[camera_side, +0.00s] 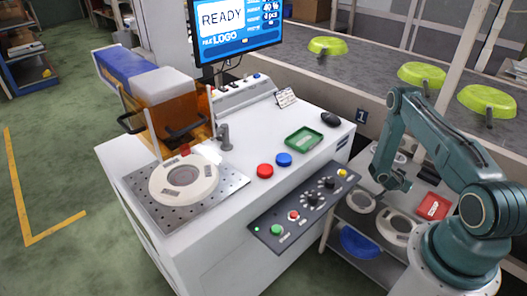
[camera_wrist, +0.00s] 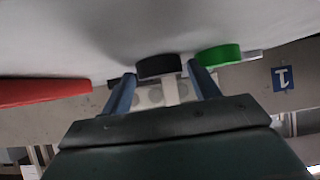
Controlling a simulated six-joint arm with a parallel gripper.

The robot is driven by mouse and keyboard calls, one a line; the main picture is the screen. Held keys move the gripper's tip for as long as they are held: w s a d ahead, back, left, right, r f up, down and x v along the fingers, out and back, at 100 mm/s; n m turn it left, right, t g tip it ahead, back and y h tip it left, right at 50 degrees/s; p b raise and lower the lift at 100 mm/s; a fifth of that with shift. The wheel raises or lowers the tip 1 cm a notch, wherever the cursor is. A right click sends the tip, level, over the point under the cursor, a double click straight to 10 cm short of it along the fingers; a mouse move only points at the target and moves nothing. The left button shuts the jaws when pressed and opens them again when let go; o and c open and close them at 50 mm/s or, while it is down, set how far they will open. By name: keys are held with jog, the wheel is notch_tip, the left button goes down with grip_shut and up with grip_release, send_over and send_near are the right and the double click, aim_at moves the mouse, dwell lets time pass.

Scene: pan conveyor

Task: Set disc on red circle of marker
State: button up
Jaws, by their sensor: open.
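A pale ring-shaped disc (camera_side: 183,181) with a grey centre lies on the perforated metal plate (camera_side: 230,184) of the white marking machine. A small red part shows just behind it; I cannot make out a red circle. Several similar discs lie at the right stand, among them a grey-centred one (camera_side: 362,201) and a larger pale one (camera_side: 397,231). My gripper (camera_side: 384,184) hangs above these, well right of the machine plate. In the wrist view my gripper (camera_wrist: 160,76) is open, with a dark rounded piece (camera_wrist: 159,65) beyond the fingertips; I cannot tell whether it touches anything.
The machine top carries a red button (camera_side: 265,171), a blue button (camera_side: 284,159), a green tray (camera_side: 304,140) and a mouse (camera_side: 331,119). A control panel (camera_side: 303,208) lines its front edge. A red bin (camera_side: 433,206) sits right of my gripper. Green pans (camera_side: 421,74) lie on the conveyor.

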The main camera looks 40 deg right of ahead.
jog(key=shift+d+f, duration=0.1)
jog(key=shift+d, duration=0.05)
dwell(0.4)
jog(key=c, duration=0.9)
notch_tip(320, 180, up, 20)
dwell(0.6)
dwell(0.5)
